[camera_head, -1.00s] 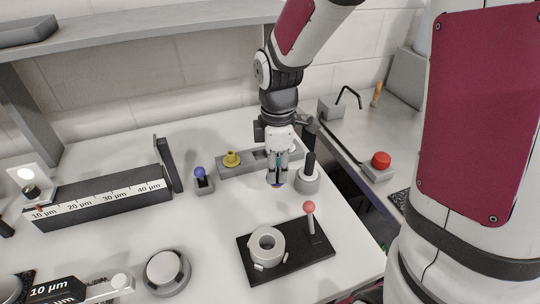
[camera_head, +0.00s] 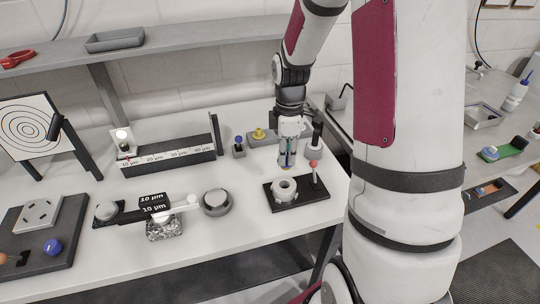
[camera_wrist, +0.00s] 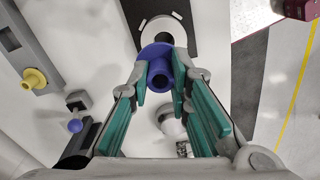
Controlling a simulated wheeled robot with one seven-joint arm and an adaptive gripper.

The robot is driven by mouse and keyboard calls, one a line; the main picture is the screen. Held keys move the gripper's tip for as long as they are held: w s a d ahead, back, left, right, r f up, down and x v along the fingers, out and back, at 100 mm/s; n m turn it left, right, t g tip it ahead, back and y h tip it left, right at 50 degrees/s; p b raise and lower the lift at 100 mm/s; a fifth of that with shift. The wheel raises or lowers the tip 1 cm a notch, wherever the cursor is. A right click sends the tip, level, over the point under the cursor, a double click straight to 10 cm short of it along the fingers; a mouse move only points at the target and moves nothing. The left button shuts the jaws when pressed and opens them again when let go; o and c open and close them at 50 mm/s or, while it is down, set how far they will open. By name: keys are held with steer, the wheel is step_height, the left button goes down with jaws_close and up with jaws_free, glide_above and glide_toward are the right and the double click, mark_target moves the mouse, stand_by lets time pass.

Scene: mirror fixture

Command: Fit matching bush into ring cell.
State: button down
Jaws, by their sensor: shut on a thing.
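My gripper (camera_wrist: 162,78) is shut on a blue-purple flanged bush (camera_wrist: 159,66), which shows clearly in the wrist view. The ring cell is a pale grey ring (camera_head: 279,194) on a black base plate (camera_head: 317,195). In the wrist view the ring (camera_wrist: 181,33) lies just beyond the bush, which covers part of it, and its dark bore partly shows. In the head view my gripper (camera_head: 287,165) is above and just behind the ring, with the bush barely visible at its tips. The bush is apart from the ring, outside the bore.
A yellow bush (camera_head: 259,133) sits in the grey rack behind. A pink-balled lever (camera_head: 313,164) rises from the plate's right end. A blue-balled post (camera_head: 238,141) and a black-handled grey post (camera_head: 316,138) stand nearby. A round grey dial (camera_head: 217,203) lies left of the plate.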

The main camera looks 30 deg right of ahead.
mark_target(285, 168)
steer(key=shift+s+a, duration=0.15)
steer(key=shift+s, duration=0.1)
steer(key=shift+w+f+b, duration=0.15)
steer(key=shift+f+b, duration=0.25)
steer(key=shift+f, duration=0.25)
steer(key=shift+a+f+b, duration=0.1)
steer(key=shift+f+b, duration=0.85)
steer(key=shift+f, duration=1.45)
steer(key=shift+p, duration=0.45)
steer(key=shift+f, duration=1.4)
steer(key=c, duration=1.4)
jaws_free()
